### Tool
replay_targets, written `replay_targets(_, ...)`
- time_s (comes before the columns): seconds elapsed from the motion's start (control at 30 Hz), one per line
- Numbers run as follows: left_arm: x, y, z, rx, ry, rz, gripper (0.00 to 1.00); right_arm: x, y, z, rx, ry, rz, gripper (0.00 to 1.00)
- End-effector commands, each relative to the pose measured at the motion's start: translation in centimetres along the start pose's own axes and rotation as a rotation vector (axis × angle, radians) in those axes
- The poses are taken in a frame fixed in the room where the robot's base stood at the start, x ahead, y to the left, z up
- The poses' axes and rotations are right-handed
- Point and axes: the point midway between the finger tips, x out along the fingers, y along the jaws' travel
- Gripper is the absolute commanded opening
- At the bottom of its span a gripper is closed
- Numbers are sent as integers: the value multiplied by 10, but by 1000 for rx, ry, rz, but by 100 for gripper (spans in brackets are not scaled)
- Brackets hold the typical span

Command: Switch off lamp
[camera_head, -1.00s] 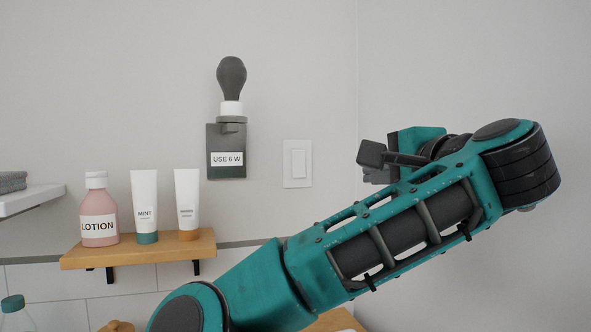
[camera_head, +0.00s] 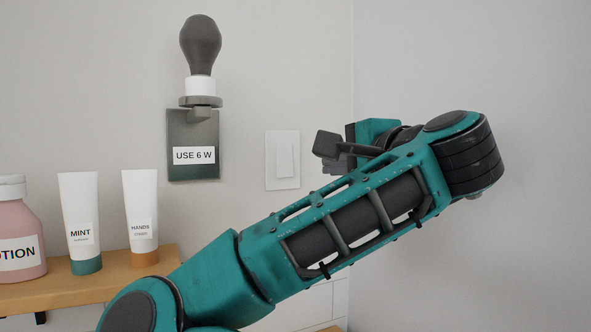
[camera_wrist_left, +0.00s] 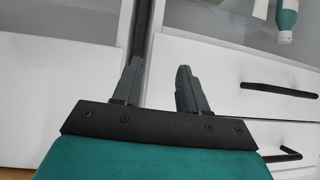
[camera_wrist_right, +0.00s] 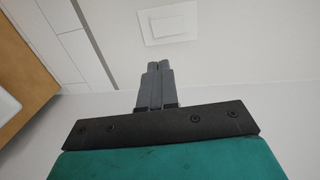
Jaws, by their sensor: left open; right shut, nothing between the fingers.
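The lamp (camera_head: 201,45) is a dark, unlit-looking bulb in a white socket on a grey wall plate labelled "USE 6 W". A white wall switch (camera_head: 283,161) is to its right in the head view. The switch also shows at the top of the right wrist view (camera_wrist_right: 168,23), beyond the fingertips. My right gripper (camera_head: 325,145) is shut and empty, just right of the switch in the head view; in its wrist view the closed fingertips (camera_wrist_right: 158,66) point toward the switch, apart from it. My left gripper (camera_wrist_left: 157,72) is open and empty, in front of white drawers.
A wooden shelf (camera_head: 110,284) holds a pink lotion bottle (camera_head: 20,228), a mint tube (camera_head: 80,222) and a hands tube (camera_head: 140,217), left of my right arm. White drawers with dark handles (camera_wrist_left: 279,90) are near my left gripper. The wall around the switch is clear.

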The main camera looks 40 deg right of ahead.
Motion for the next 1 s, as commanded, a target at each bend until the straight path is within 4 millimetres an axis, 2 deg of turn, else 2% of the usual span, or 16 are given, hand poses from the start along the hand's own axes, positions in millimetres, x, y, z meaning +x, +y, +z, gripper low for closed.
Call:
replay_targets(0.17,0,0,1,0,-1,0,43,17,1,1,-3,-3,6,0)
replay_targets(0.5,0,0,0,0,-2,-1,43,88,1,1,-1,-3,5,0)
replay_targets(0.7,-2,0,-2,0,1,-1,43,122,0,1,0,-3,3,0)
replay_targets(0.83,-2,-1,-4,1,4,-3,43,134,0,0,1,-2,1,0)
replay_targets(1.0,-2,-2,-3,2,6,-6,43,140,0,0,0,-1,0,0)
